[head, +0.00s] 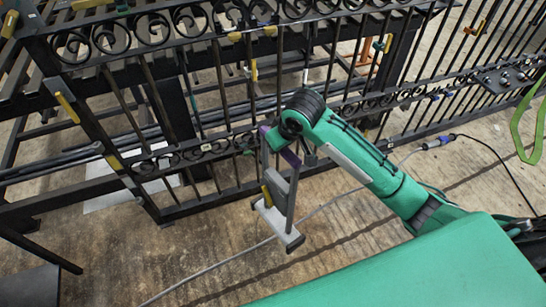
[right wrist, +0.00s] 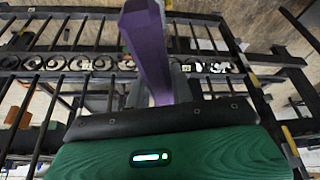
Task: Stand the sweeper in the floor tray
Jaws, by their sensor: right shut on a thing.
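My right gripper (head: 284,160) hangs down from the green arm in front of the black scroll gate (head: 205,150). It is shut on a purple bar (head: 290,157), which I take as the sweeper's handle. The bar rises large in the right wrist view (right wrist: 147,45). A grey frame (head: 279,187) with a yellow mark and a wide, dark-ended foot hangs below the jaws, low over the floor. I cannot tell whether its foot touches the floor. The jaw tips are largely hidden. I cannot make out a separate floor tray. My left gripper is not in view.
The gate's bars and scrolls run close behind the gripper. A grey cable (head: 235,258) crosses the wooden floor below. A black cable with a blue connector (head: 438,142) lies at the right. Bare floor is free at the front left.

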